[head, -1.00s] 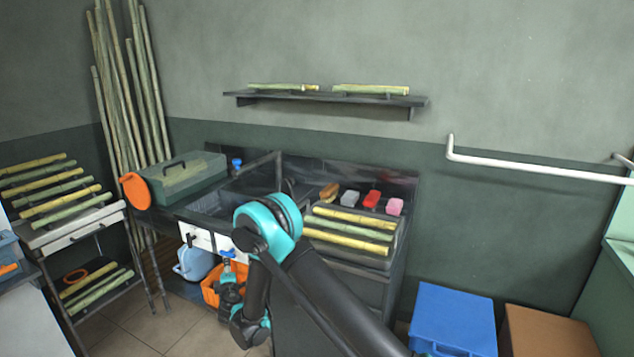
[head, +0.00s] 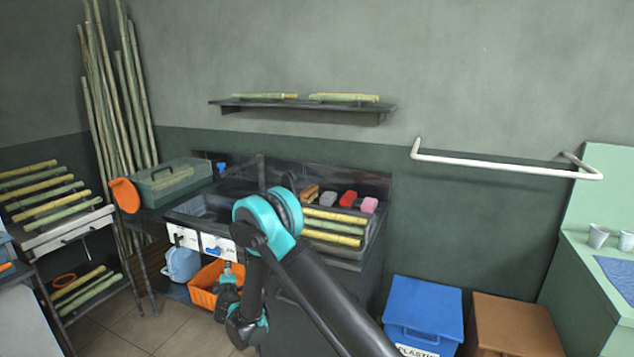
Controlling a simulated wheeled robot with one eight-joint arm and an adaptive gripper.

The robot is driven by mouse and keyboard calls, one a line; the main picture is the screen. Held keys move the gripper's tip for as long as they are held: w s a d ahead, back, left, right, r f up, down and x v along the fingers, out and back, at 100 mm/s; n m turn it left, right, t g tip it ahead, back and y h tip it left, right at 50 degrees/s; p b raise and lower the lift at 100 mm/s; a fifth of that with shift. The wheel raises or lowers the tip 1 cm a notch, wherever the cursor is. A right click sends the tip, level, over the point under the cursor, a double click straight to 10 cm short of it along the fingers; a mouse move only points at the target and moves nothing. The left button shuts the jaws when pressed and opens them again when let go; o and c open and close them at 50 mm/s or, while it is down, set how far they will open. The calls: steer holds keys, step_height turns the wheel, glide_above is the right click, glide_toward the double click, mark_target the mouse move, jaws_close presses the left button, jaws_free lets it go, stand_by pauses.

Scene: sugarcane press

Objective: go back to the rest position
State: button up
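My arm, black and teal, reaches up from the bottom of the head view and bends at a large teal joint in front of the sink counter. Its lower part hangs down in front of the orange crate (head: 203,290).
The sink counter (head: 185,207) carries a green toolbox (head: 165,182) and a rack of cane pieces (head: 335,228). A blue bin (head: 424,308) and a brown box (head: 515,322) stand at right. A white rail (head: 500,164) and a shelf (head: 300,104) are on the wall.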

steer(key=w+d+r+m+g+h, duration=0.1)
steer(key=d+r+m+h, duration=0.3)
steer(key=d, duration=0.9)
steer(key=d+r+m+g+h, duration=0.1)
steer(key=d+r+m+g, duration=0.15)
steer(key=d+r, duration=0.7)
steer(key=s+d+m+g+h, duration=0.1)
steer(key=s+d+m, duration=0.3)
steer(key=d, duration=0.6)
steer(key=s+d+m+g+h, duration=0.1)
steer(key=s+d+m+g, duration=0.1)
steer(key=s+d, duration=0.6)
steer(key=s+d+f+m+g, duration=0.1)
steer(key=s+d, duration=0.3)
steer(key=s, duration=0.4)
steer(key=s+d+f+m+g+y, duration=0.1)
steer(key=s+d+f+m+g, duration=0.1)
steer(key=s, duration=0.6)
steer(key=s+d+f+m+g+y, duration=0.1)
steer(key=s+d+f+m, duration=0.1)
steer(key=s+d, duration=0.3)
steer(key=s+m, duration=0.1)
steer(key=s, duration=0.2)
steer(key=shift+s+d+m, duration=0.35)
steer(key=shift+s+d, duration=0.05)
